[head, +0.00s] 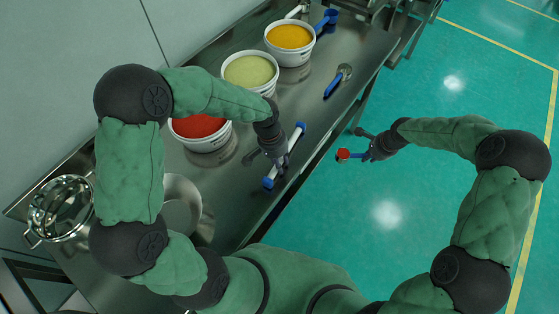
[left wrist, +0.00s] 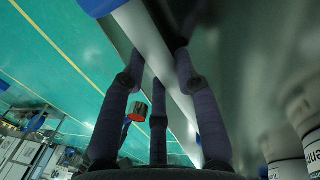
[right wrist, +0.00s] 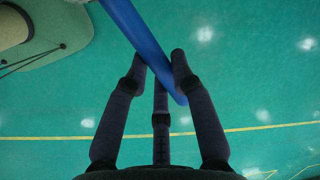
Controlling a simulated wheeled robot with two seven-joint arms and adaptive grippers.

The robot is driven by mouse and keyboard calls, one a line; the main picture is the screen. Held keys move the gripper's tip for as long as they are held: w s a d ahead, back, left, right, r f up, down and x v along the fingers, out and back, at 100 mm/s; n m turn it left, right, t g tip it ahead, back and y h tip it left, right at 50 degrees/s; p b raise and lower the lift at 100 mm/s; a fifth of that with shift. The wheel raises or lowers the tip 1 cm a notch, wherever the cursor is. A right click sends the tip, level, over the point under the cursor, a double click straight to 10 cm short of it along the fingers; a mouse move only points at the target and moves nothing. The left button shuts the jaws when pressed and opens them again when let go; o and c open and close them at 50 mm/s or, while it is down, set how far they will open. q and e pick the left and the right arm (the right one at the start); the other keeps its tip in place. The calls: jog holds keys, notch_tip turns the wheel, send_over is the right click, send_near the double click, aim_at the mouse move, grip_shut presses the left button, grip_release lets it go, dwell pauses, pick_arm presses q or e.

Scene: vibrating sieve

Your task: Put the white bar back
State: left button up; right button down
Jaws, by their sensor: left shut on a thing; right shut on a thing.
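The white bar (head: 293,143) has blue ends and lies slantwise over the steel table near its front edge. My left gripper (head: 281,164) is shut on its middle. In the left wrist view the white bar (left wrist: 146,38) runs between the fingers. I cannot tell whether the bar touches the table. My right gripper (head: 366,155) is shut on the blue handle of a scoop (head: 343,155), which holds red material and is held out over the floor. The blue handle (right wrist: 140,35) also shows in the right wrist view.
Tubs of red (head: 198,125), green (head: 250,70) and yellow (head: 290,37) material stand in a row on the steel table (head: 318,116). A blue-handled scoop (head: 338,80) lies to their right. A metal pot (head: 62,208) stands at the left. Open green floor lies right of the table.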

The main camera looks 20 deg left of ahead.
pick_arm(q)
jog(key=shift+f, duration=0.15)
pick_arm(e)
jog(key=shift+f, duration=0.1)
pick_arm(q)
jog(key=o, duration=1.1)
jog(key=o, duration=0.5)
jog(key=shift+r, duration=0.2)
pick_arm(e)
jog(key=shift+r, duration=0.2)
pick_arm(q)
jog(key=shift+r+p, duration=2.8)
jog(key=shift+r, duration=0.55)
pick_arm(e)
jog(key=shift+w+a+v, duration=0.15)
jog(key=shift+v, duration=0.75)
jog(key=shift+w+a+v, duration=0.1)
jog(key=shift+v, duration=0.75)
jog(key=shift+w+a+v, duration=0.15)
jog(key=shift+v, duration=0.75)
